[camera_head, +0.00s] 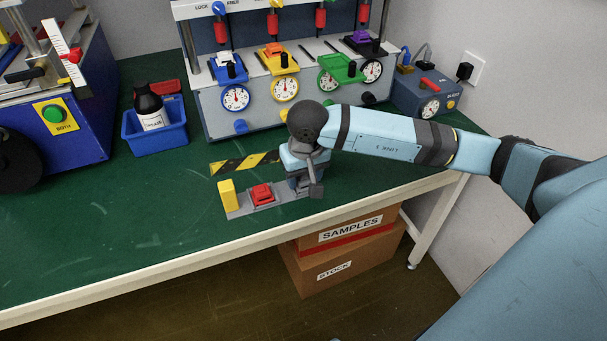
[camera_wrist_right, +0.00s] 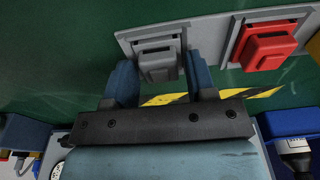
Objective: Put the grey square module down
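The grey square module (camera_wrist_right: 158,62) shows in the right wrist view between the two blue fingers of my right gripper (camera_wrist_right: 162,78). The fingers are close on its two sides, and the gap between them about matches its base. It is at the end of a light grey plate (camera_wrist_right: 210,35), beside a red module (camera_wrist_right: 265,48); whether it touches the plate is unclear. In the head view my right gripper (camera_head: 306,180) points down over the right end of the plate and hides most of the module. My left gripper is not in view.
The plate also bears a yellow block (camera_head: 228,195). A striped yellow-black strip (camera_head: 240,164) lies behind it. A blue bin with a bottle (camera_head: 155,138) and the test panel (camera_head: 265,105) stand farther back. The green table (camera_head: 110,220) is clear to the left.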

